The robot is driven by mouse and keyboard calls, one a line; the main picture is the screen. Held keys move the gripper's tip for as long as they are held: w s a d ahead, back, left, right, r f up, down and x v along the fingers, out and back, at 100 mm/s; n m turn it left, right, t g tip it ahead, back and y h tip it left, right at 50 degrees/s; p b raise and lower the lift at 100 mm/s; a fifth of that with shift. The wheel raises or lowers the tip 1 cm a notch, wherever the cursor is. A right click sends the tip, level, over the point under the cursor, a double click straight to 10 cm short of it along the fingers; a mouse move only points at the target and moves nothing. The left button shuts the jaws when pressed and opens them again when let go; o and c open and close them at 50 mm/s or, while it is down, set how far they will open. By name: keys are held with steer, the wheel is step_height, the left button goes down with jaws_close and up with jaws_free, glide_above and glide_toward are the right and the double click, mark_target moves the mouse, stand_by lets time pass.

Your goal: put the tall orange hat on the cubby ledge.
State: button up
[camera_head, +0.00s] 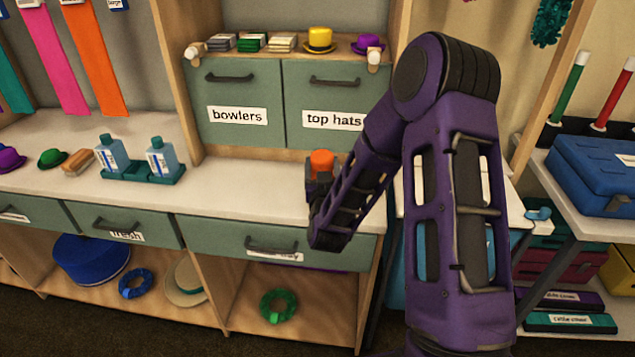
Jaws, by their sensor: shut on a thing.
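The tall orange hat (321,161) shows as a small upright orange crown just above the counter, in front of the "top hats" drawer. My gripper (320,178) is shut on it, and the gripper and arm hide its lower part. I cannot tell whether the hat touches the counter. A wooden ledge (283,49) runs along the top of the two labelled green drawers, above and behind my gripper. A yellow hat (319,40) and a purple hat (368,43) stand toward its right end.
Folded stacks (251,43) fill the ledge's left part. The "bowlers" drawer (230,97) and "top hats" drawer (336,100) are closed. Blue bottles (163,159) stand in a teal tray (136,173) on the counter (236,188). The counter between tray and gripper is clear.

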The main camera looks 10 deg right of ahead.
steer(key=shift+f+b, duration=0.35)
steer(key=shift+f, duration=1.75)
steer(key=shift+f, duration=0.1)
steer(key=o, duration=1.3)
steer(key=s+a, duration=0.1)
steer(key=s, duration=1.1)
steer(key=shift+a, duration=0.3)
